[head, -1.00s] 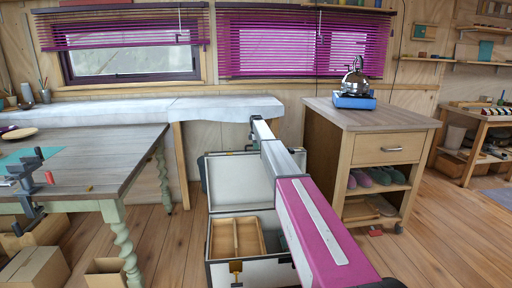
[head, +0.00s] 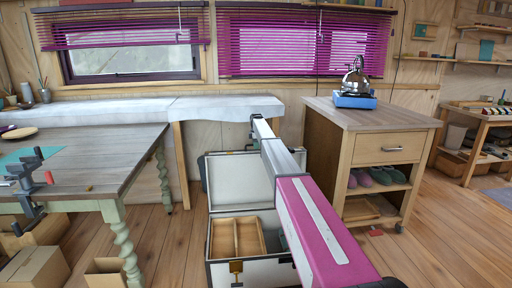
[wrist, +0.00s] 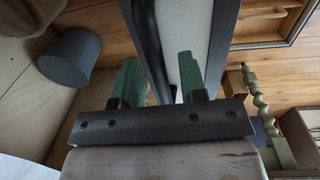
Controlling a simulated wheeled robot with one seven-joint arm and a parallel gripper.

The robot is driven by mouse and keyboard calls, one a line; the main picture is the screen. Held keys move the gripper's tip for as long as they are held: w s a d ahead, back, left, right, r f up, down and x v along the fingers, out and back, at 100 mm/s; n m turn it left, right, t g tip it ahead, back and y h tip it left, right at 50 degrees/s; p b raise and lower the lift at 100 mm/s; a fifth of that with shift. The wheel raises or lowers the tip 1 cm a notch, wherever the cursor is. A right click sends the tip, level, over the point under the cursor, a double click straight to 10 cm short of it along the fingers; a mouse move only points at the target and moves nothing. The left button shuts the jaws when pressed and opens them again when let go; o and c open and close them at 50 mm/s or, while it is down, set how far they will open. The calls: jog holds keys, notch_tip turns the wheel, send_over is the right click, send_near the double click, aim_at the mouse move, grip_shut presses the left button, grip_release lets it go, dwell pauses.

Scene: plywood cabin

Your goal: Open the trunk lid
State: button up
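The trunk (head: 238,273) stands on the floor in front of the white-covered bench, its box open at the top. Its pale lid (head: 228,180) stands raised at the back, partly hidden behind my arm. In the wrist view the lid (wrist: 190,70) shows edge-on, as a pale panel with dark edging. My gripper (wrist: 160,80) has two green fingers, spread apart with nothing clamped between them. The lid's edge lies just beyond or between the fingers; I cannot tell whether they touch.
A wooden tray (head: 237,238) sits in the trunk. A wooden cabinet (head: 385,152) with a kettle stands close on the right. A table (head: 85,160) with turned green legs stands on the left. The covered bench (head: 150,107) runs along the back wall.

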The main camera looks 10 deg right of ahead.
notch_tip(320, 180, up, 10)
jog(key=shift+s, duration=0.3)
jog(key=s+f+m, duration=0.4)
jog(key=s+f, duration=0.4)
jog(key=s, duration=0.8)
jog(key=s+f+m, duration=0.4)
jog(key=s+f, duration=0.3)
jog(key=s, duration=0.8)
jog(key=s+f+m, duration=0.4)
jog(key=s+f, duration=0.4)
jog(key=s, duration=0.8)
jog(key=s+f+m, duration=0.3)
jog(key=s+m, duration=0.3)
jog(key=s, duration=1.6)
jog(key=shift+g, duration=0.4)
jog(key=shift+s, duration=0.1)
